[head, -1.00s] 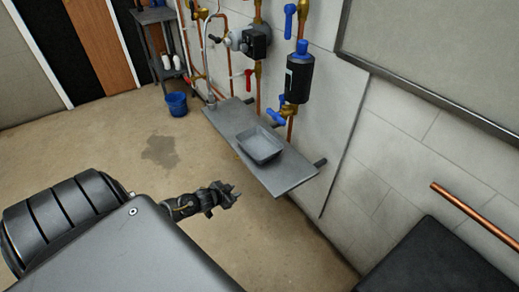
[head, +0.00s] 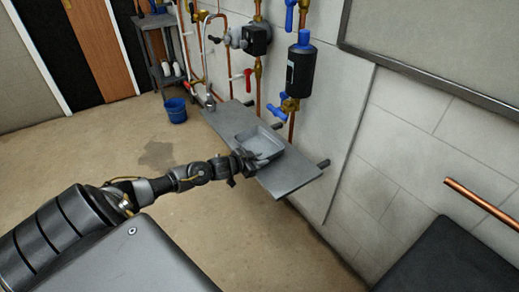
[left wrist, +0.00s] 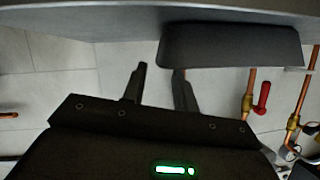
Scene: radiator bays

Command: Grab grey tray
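The grey tray (head: 268,141) is a shallow open box standing on a grey wall shelf (head: 290,181). My left gripper (head: 252,161) is at the tray's near end in the head view and partly covers that rim. In the left wrist view the scene looks upside down, with the tray (left wrist: 230,47) below the shelf surface (left wrist: 100,22). The two fingers (left wrist: 160,78) are spread apart, one beside the tray's end and the other meeting its rim. I cannot tell whether they touch it. My right gripper is not in view.
Copper pipes with a black cylinder (head: 301,72), blue-handled valves and a pump (head: 257,38) stand behind the shelf along the wall. A blue bucket (head: 176,109) is on the floor. A black surface (head: 445,262) lies at lower right. The floor left of the shelf is clear.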

